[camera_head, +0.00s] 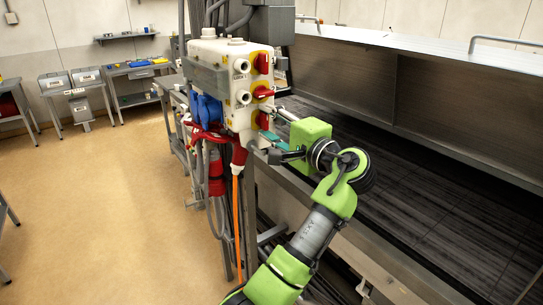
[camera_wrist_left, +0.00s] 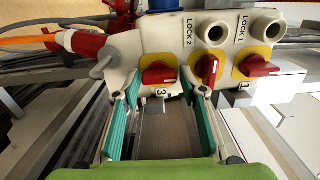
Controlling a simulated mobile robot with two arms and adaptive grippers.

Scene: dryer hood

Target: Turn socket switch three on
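The pale socket box (camera_head: 225,75) carries three red switches on yellow plates in a column. Switch three (camera_wrist_left: 159,73), marked 3, is at the left of the row in the left wrist view; it is the lowest red switch (camera_head: 262,120) in the head view, partly hidden. Its handle lies crosswise in the wrist view. Switch two (camera_wrist_left: 207,68) stands more upright and switch one (camera_wrist_left: 257,66) lies nearly crosswise. My left gripper (camera_wrist_left: 160,98) is open, its teal-padded fingers apart with switch three ahead between the tips; contact cannot be told. It also shows in the head view (camera_head: 273,138). My right gripper is not in view.
Two round sockets (camera_wrist_left: 213,32) sit by the switches. A red plug (camera_head: 238,155) with an orange cable (camera_head: 236,215) hangs below the box. A metal hood (camera_head: 440,110) and dark conveyor stand right; floor (camera_head: 110,200) at left is clear.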

